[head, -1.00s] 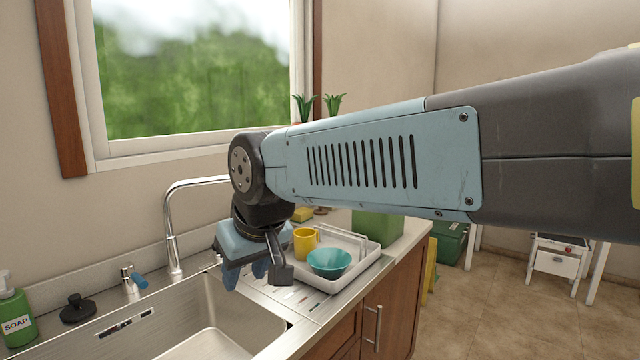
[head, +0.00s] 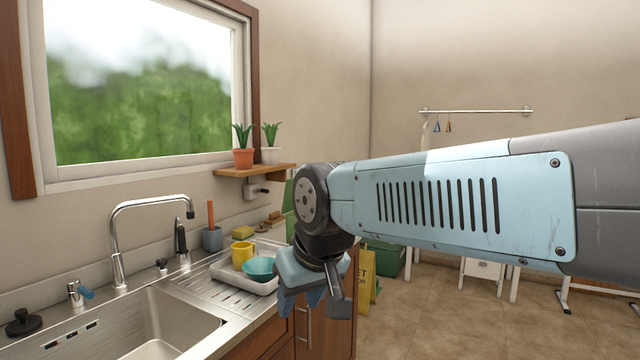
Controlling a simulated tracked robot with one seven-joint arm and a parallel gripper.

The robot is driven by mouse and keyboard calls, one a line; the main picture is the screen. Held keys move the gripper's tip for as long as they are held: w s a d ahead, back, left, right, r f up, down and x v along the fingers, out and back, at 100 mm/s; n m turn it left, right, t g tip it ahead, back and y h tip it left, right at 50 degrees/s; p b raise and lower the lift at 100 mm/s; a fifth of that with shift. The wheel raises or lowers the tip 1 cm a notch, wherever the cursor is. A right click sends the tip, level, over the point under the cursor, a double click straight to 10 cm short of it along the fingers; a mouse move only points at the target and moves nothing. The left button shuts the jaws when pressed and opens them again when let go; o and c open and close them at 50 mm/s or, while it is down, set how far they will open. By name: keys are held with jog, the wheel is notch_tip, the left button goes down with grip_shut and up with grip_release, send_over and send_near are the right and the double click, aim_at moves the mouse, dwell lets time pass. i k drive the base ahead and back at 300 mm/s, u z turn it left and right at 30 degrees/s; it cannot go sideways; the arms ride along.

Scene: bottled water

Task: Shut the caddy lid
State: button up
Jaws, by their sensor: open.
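A green caddy (head: 289,196) stands on the counter to the right of the dish rack in the head view. My wrist hides most of it; only a narrow green strip shows at its left. I cannot tell from this how its lid sits. My gripper (head: 304,300) points down, open and empty, in front of the counter's right end. In the picture it lies below and a little right of the green strip, apart from it.
A white dish rack (head: 228,277) holds a yellow mug (head: 243,253) and a teal bowl (head: 260,268). The sink (head: 150,330) and faucet (head: 118,250) are at left. A yellow floor sign (head: 367,285) and green bin (head: 390,262) stand right of the counter. Open floor lies at right.

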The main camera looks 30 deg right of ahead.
aim_at(287, 206)
jog(key=k, duration=0.3)
jog(key=z, duration=0.8)
jog(key=i, duration=1.55)
jog(key=u, duration=0.3)
